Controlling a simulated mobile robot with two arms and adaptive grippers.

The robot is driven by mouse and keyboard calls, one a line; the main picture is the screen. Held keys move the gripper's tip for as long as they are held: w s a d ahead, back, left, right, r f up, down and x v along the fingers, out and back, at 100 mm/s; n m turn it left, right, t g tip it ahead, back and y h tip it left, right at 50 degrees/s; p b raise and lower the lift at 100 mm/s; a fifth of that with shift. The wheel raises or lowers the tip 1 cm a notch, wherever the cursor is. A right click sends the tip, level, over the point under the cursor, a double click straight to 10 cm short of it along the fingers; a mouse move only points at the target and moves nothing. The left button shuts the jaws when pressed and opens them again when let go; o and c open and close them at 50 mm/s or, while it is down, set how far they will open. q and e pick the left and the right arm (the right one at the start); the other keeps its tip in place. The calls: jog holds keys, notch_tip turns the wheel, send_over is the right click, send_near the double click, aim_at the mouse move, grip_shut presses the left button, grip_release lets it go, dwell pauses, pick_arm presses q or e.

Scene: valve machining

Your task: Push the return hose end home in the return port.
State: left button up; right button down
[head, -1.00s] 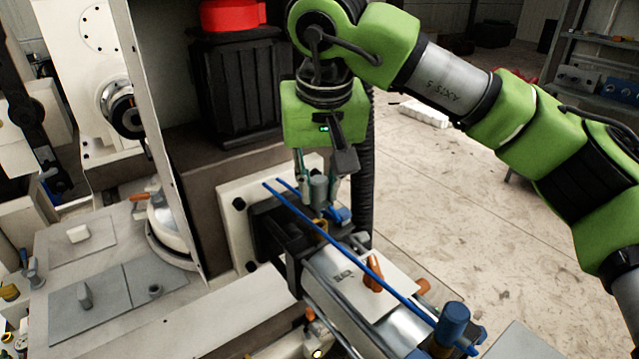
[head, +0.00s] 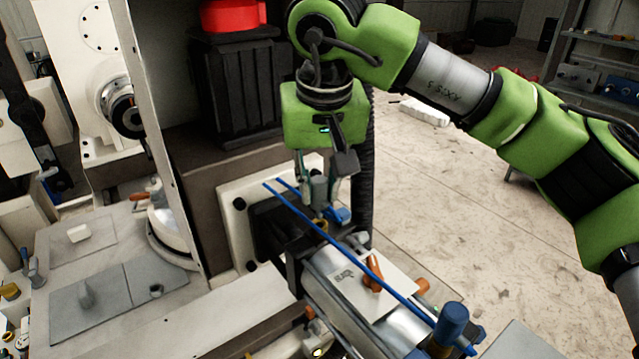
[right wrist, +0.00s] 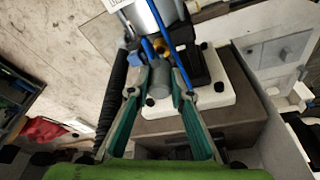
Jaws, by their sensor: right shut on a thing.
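My right gripper (head: 317,203) points down over the far end of a silver cylinder body (head: 325,262). Its green-padded fingers (right wrist: 160,80) are closed on a grey cylindrical piece, which I take to be the return hose end (head: 319,187). This grey piece also shows between the fingers in the right wrist view (right wrist: 158,87). A brass-coloured fitting (head: 320,226) sits just below the fingertips in the head view. The return port is not clearly visible, so I cannot tell how deep the end sits. My left gripper is out of view.
Two thin blue lines (head: 375,275) run along the silver body, close to the fingers. A blue knob (head: 453,322) stands at the near end. A label plate (head: 372,288) with an orange piece lies on top. A black ribbed hose (head: 364,170) hangs behind the gripper.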

aim_at(320, 208)
jog(key=shift+f+b, duration=1.15)
jog(key=shift+f, duration=0.5)
jog(key=c, duration=1.8)
grip_release()
jog(key=shift+o, duration=0.2)
jog(key=shift+r, duration=0.1)
jog(key=v, duration=1.2)
